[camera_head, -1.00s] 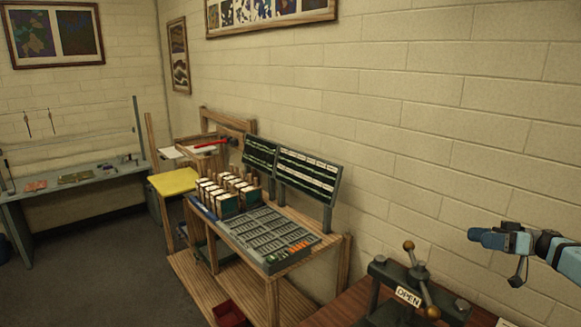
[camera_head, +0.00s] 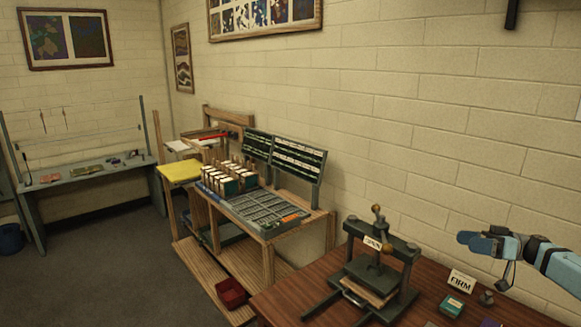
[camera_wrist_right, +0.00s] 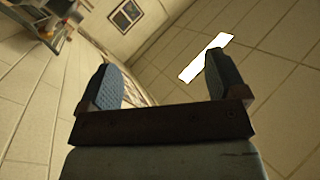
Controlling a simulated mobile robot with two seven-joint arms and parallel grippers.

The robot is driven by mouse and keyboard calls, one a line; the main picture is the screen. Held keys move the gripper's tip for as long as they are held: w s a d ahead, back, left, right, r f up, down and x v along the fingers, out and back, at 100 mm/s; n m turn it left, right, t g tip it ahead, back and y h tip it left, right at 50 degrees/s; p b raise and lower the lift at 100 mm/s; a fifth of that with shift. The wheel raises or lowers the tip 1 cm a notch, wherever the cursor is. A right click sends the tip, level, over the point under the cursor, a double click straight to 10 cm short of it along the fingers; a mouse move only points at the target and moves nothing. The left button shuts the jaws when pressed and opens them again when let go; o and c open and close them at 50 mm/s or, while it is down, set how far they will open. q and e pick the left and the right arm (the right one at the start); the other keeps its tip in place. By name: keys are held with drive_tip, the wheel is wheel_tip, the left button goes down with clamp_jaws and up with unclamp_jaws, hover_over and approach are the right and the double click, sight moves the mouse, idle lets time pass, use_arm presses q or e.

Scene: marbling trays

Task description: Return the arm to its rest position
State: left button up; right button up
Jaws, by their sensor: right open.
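My right arm comes in from the right edge of the head view, raised in front of the brick wall and above the dark red-brown table (camera_head: 283,296). Its gripper (camera_head: 468,242) points left and holds nothing. In the right wrist view the two blue-grey fingers of the gripper (camera_wrist_right: 160,85) stand wide apart with nothing between them. Wall, ceiling and a bright light panel (camera_wrist_right: 206,58) show beyond them, tilted. My left gripper is not in view.
A press (camera_head: 370,272) with an "OPEN" sign stands on the table below and left of the gripper. A "FIRM" card (camera_head: 461,281) and a small green box (camera_head: 451,306) lie near it. A wooden workbench (camera_head: 268,243) with jars and a type tray stands further left.

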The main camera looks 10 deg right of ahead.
drive_tip(key=a+f+t, duration=0.3)
drive_tip(key=a+f, duration=1)
drive_tip(key=a, duration=0.2)
drive_tip(key=s+a+f+m+t+h, duration=0.3)
drive_tip(key=s+a+f+t, duration=0.1)
drive_tip(key=s+a+f, duration=0.6)
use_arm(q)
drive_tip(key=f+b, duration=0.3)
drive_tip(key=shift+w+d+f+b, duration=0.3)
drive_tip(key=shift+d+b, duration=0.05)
use_arm(e)
drive_tip(key=s+a+f+m+g+h, duration=0.1)
drive_tip(key=s+a+f+h, duration=0.1)
drive_tip(key=s, duration=0.6)
drive_tip(key=s+a+f+m+g+h, duration=0.1)
drive_tip(key=s+a+f+h, duration=0.2)
drive_tip(key=s, duration=0.6)
drive_tip(key=s+a+f+m+h, duration=0.1)
drive_tip(key=s+a+f+h, duration=0.2)
drive_tip(key=s+f+h, duration=0.2)
drive_tip(key=s+f, duration=0.2)
drive_tip(key=s, duration=0.2)
drive_tip(key=shift+f+g+h, duration=0.25)
drive_tip(key=shift+g+h, duration=0.05)
drive_tip(key=shift+g, duration=0.1)
